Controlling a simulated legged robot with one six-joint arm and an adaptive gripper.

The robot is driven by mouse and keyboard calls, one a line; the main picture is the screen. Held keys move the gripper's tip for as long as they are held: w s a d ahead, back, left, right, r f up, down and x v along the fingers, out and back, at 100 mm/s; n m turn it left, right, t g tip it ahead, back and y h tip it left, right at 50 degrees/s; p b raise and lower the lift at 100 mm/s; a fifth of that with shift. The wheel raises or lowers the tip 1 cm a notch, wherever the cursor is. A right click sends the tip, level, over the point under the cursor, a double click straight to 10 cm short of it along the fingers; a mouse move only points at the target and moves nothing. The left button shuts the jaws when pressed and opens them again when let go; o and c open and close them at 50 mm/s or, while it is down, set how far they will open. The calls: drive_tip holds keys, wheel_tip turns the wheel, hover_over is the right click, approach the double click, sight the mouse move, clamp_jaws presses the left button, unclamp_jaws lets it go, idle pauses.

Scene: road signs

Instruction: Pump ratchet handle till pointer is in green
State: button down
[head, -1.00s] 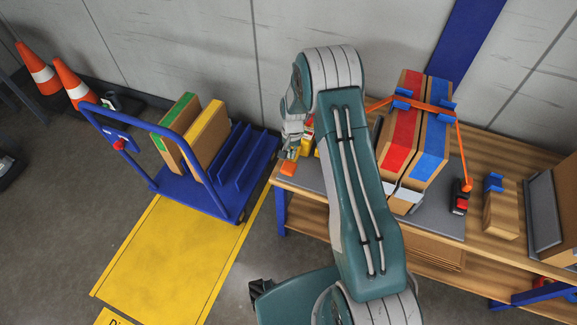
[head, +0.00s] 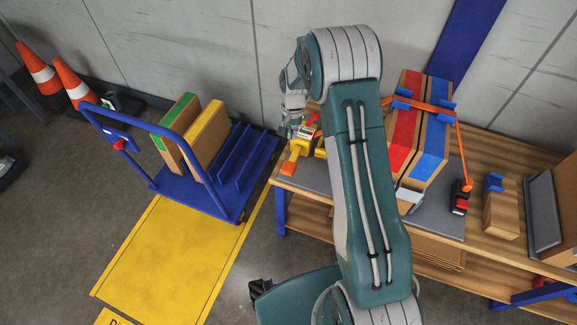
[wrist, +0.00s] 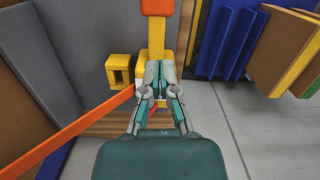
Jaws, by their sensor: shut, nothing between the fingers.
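The ratchet's yellow handle (head: 299,147) with its orange grip end (head: 287,168) is at the bench's left end. In the wrist view the handle (wrist: 157,36) extends beyond my fingertips to the orange grip (wrist: 156,7). My gripper (wrist: 160,70) is shut and empty, over the near part of the handle; I cannot tell whether it touches. In the head view my gripper (head: 288,132) is just above and left of the ratchet. An orange strap (head: 432,106) crosses two boxes, red-striped (head: 404,135) and blue-striped (head: 432,150). No pointer or green zone is readable.
A wooden bench (head: 480,238) carries the boxes and a small wooden block (head: 500,212). A blue cart (head: 215,195) holding flat boxes stands left of the bench. A yellow floor area (head: 170,255) is clear. Orange cones (head: 72,83) stand at far left.

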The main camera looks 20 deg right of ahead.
sight(289, 166)
idle(0.4)
drive_tip(key=s, duration=0.1)
drive_tip(key=s+a+f, duration=0.1)
drive_tip(key=s+f, duration=0.1)
drive_tip(key=shift+a, duration=0.35)
drive_tip(key=shift+f, duration=0.1)
drive_tip(key=shift+s+a+f, duration=0.1)
drive_tip(key=shift+s+f, duration=0.1)
drive_tip(key=shift+f, duration=1.55)
drive_tip(key=shift+s+a+f, duration=0.1)
drive_tip(key=shift+s+f, duration=0.05)
drive_tip(key=shift+f, duration=1.55)
drive_tip(key=shift+f, duration=0.1)
